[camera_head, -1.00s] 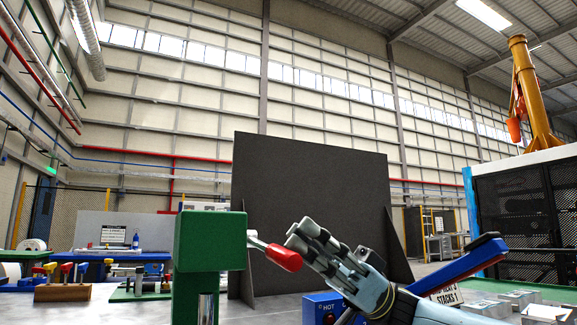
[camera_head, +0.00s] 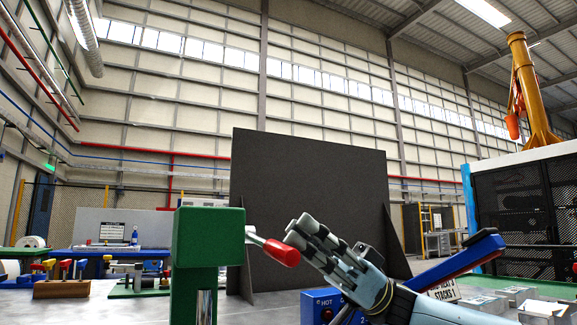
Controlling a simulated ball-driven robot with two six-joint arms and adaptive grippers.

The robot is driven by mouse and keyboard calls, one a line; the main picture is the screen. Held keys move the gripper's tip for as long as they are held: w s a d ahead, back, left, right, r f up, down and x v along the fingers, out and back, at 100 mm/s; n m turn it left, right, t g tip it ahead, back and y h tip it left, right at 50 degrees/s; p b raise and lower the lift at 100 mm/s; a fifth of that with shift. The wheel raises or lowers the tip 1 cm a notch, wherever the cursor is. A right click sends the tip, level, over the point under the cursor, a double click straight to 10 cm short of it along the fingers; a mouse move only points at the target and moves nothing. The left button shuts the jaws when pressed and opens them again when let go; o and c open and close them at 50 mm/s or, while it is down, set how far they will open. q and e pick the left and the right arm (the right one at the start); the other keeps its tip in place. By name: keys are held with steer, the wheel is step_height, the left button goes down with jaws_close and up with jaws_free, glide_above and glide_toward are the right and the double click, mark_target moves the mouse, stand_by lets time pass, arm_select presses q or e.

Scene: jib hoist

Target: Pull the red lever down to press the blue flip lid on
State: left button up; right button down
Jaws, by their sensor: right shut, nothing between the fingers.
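The red lever (camera_head: 282,252) sticks out to the right from the green press head (camera_head: 209,236) on a short metal rod and slopes down to the right. A shiny ram (camera_head: 205,306) shows under the head. My right gripper (camera_head: 297,232) is shut and empty, with its fingertips just right of and slightly above the lever's red grip. I cannot tell whether they touch it. The blue flip lid is not in view; the area under the press is cut off by the frame. My left gripper is not in view.
A dark upright panel (camera_head: 310,190) stands behind the lever. A blue box marked HOT (camera_head: 322,301) sits below my right gripper. Benches with tools (camera_head: 64,279) are at the left. A black mesh cage (camera_head: 525,215) stands at the right.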

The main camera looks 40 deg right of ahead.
steer(key=v, duration=0.7)
steer(key=shift+d+f, duration=0.2)
steer(key=shift+d, duration=0.05)
steer(key=shift+s, duration=0.1)
